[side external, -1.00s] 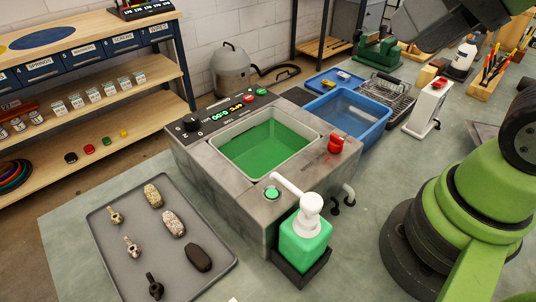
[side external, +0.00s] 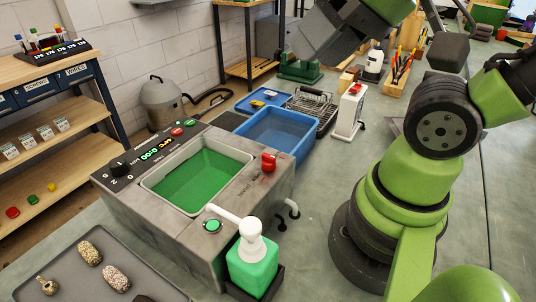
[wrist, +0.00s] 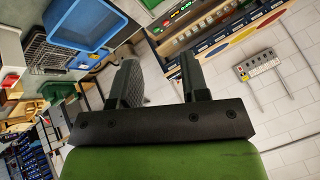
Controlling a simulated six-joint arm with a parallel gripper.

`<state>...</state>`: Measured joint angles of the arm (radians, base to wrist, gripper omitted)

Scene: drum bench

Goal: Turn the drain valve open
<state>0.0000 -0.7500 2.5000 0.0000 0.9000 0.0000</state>
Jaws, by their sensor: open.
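The drain valve appears to be the red handle (side external: 268,162) on the right rim of the grey tank unit (side external: 130,205) in the side view. A basin of green liquid (side external: 195,180) is set in the unit's top. My gripper (side external: 300,48) is high in the side view, above and behind the unit, well apart from the red handle; its fingertips are hard to make out there. In the wrist view my gripper (wrist: 157,62) shows two dark fingers spread apart with nothing between them. I cannot make out the red handle in the wrist view.
A white pump bottle with green liquid (side external: 252,262) stands at the unit's front corner. A blue tub (side external: 275,135) and wire basket (side external: 313,108) lie behind. A white dispenser (side external: 349,112) stands right of the tub. A grey tray (side external: 75,270) lies front left.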

